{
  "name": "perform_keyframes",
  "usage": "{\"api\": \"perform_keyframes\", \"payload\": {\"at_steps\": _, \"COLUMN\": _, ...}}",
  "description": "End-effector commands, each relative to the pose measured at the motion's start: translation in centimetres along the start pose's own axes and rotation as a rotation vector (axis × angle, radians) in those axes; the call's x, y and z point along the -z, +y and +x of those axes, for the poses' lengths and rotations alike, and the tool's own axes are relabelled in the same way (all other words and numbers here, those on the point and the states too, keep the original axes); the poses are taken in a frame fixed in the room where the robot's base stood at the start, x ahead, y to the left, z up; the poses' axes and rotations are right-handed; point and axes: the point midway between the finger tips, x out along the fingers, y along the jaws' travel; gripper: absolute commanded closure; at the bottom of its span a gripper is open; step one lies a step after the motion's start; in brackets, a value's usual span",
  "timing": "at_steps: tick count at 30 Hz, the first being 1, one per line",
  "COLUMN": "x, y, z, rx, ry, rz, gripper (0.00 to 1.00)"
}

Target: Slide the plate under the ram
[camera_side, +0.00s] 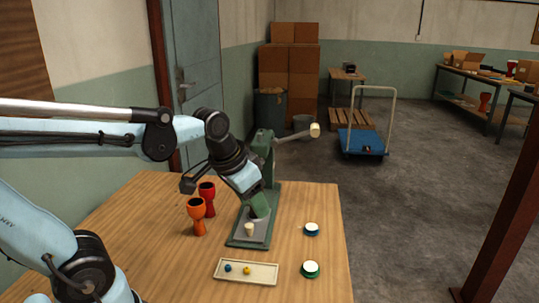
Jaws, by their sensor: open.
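A green lever press (267,152) stands on the wooden table, with its lever and pale knob reaching right. On the press base lies a grey plate (238,238) with a short cream cylinder (249,229) standing on it. My gripper (253,192) is open and points down in front of the press column, above and behind the cylinder. Its fingertips are hard to make out. My wrist covers part of the column, and I cannot make out the ram clearly.
Red (207,191) and orange (197,216) goblet drums stand left of the press. A shallow tray (262,272) with a blue and a yellow ball lies in front. Blue-rimmed (311,229) and green-rimmed (310,269) white discs lie at the right. The left front table is bare.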

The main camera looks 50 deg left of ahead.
Motion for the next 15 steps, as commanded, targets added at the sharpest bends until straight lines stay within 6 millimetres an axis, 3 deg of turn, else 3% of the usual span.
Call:
{"api": "perform_keyframes", "payload": {"at_steps": 6, "x": 2.3, "y": -3.7, "z": 0.6, "rx": 0.002, "ry": -0.201, "rz": -0.001, "gripper": 0.50}}
{"api": "perform_keyframes", "payload": {"at_steps": 15, "x": 3.5, "y": -7.3, "z": 1.7, "rx": -0.034, "ry": -0.386, "rz": 0.000, "gripper": 0.50}}
